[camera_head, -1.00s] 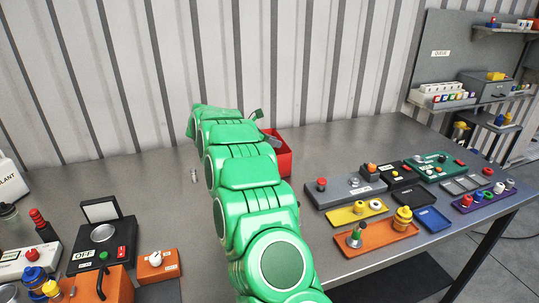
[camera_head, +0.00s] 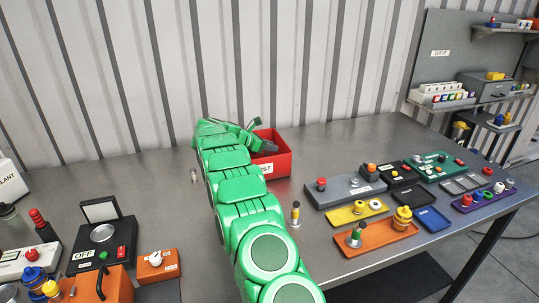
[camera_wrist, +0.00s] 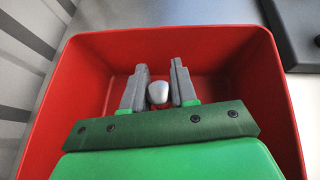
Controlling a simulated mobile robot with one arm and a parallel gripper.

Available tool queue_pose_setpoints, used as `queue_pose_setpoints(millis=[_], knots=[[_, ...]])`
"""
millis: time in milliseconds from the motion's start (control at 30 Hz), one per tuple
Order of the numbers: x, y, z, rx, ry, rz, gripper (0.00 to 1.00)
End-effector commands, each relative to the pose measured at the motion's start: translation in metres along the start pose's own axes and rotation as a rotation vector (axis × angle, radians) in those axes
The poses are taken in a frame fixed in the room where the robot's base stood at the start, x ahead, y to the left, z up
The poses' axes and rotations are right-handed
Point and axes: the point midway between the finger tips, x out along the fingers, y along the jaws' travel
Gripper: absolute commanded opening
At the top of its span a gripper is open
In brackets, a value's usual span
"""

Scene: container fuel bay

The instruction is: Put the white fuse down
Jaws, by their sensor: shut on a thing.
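My gripper (camera_wrist: 159,70) is shut on the white fuse (camera_wrist: 158,94), which shows as a small pale rounded piece between the two grey fingers. In the wrist view, the fingers and fuse lie within the outline of the open red bin (camera_wrist: 84,85). How far the fuse is above the bin floor I cannot tell. In the head view, my green arm reaches over the bench to the red bin (camera_head: 280,163), and my gripper (camera_head: 264,146) is at its opening. The fuse is hidden there.
The bin stands on a grey metal bench (camera_head: 160,200) near a corrugated wall. Several trays, including a yellow tray (camera_head: 345,217) and an orange tray (camera_head: 370,245), lie to the right. A black OFF device (camera_head: 102,240) is at left.

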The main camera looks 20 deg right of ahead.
Motion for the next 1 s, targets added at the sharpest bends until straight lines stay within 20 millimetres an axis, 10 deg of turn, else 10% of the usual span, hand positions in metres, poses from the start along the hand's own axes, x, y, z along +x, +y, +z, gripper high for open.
queue_pose_setpoints(millis=[1000], knots=[[0.022, 0.008, -0.035, -0.001, 0.001, 0.001, 0.0]])
